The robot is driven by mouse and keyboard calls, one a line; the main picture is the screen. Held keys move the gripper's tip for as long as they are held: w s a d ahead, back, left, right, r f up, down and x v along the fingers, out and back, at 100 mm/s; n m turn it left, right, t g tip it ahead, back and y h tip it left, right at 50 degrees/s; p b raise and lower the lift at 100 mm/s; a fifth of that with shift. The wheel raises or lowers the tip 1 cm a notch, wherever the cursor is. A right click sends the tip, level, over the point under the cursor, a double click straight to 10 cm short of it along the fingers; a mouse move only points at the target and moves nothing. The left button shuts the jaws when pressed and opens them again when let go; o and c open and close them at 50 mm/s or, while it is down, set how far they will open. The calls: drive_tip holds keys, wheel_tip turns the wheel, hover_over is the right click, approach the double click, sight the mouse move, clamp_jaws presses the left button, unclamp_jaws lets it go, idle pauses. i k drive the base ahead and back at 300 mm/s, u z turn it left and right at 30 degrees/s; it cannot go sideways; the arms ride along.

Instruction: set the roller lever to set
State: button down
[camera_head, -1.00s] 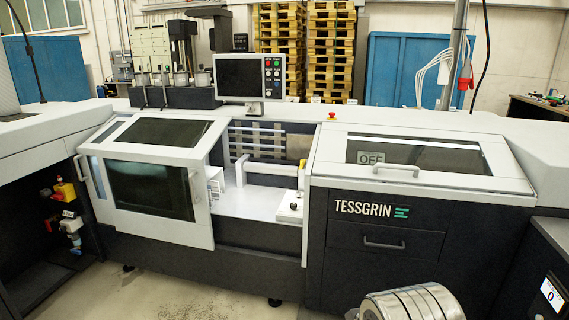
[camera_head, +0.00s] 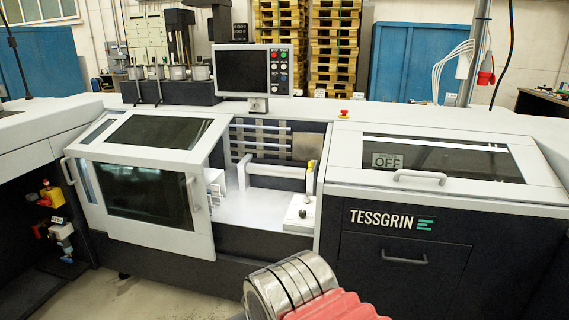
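The saddle stitcher has an open bay between its two covers, with a light bed (camera_head: 245,215) inside. At the right end of the bay, a dark ball knob (camera_head: 302,213) stands on a pale block. A yellow-tipped part (camera_head: 311,166) rises behind it. I cannot tell for sure which of these is the roller lever, and no set marking is readable. A metal, ribbed arm section of mine with a red sleeve (camera_head: 325,305) shows at the bottom, in front of the machine and below the bay. My gripper is not in view.
A hinged left cover (camera_head: 150,190) and a right cover with a handle (camera_head: 420,178) flank the bay. An OFF sign (camera_head: 387,161) shows behind the right window. A control screen (camera_head: 243,71) and a red stop button (camera_head: 343,113) stand behind. Floor shows at lower left.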

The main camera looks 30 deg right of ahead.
sight(311, 164)
drive_tip(key=u, duration=0.15)
drive_tip(key=i, duration=0.95)
drive_tip(key=z, duration=0.3)
drive_tip(key=i, duration=0.8)
drive_tip(key=z, duration=0.7)
drive_tip(key=i, duration=0.35)
drive_tip(key=z, duration=0.2)
